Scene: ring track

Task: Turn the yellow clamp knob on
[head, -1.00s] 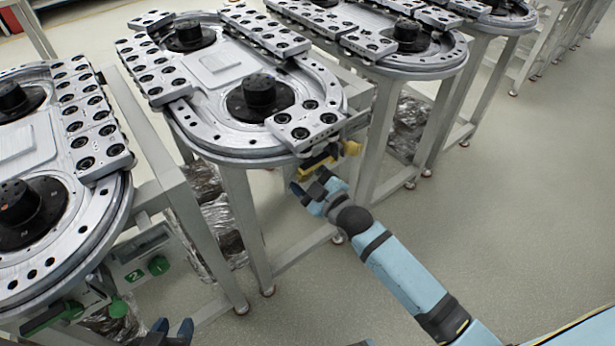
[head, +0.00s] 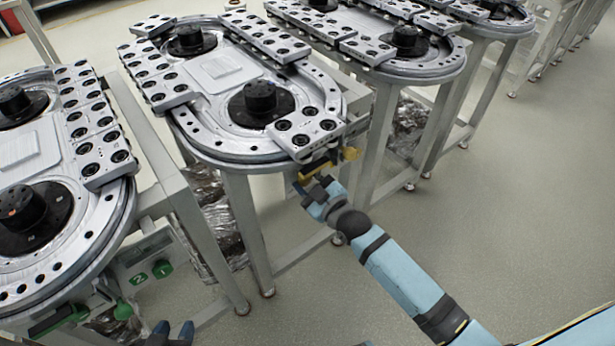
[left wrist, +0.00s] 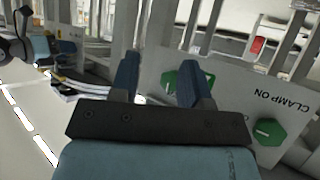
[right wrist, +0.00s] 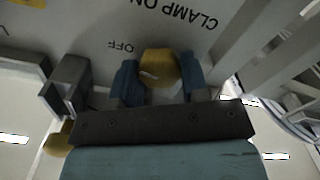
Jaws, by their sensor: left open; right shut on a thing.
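The yellow clamp knob (right wrist: 160,67) shows in the right wrist view between the two blue fingers of my right gripper (right wrist: 160,85), on a light panel lettered "CLAMP ON" and "OFF". My right gripper is shut on it. In the head view my right gripper (head: 315,186) is at the front end of the middle ring track, and the knob is hidden there behind the fingers. My left gripper (head: 173,331) is open and empty at the bottom of the head view. In the left wrist view its fingers (left wrist: 158,78) are apart in front of another panel.
The left table carries green knobs (left wrist: 268,132) and a green handle (head: 58,320). A yellow part (head: 350,153) sticks out beside my right gripper. The middle ring track (head: 245,156) overhangs its table legs. The floor at right is clear.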

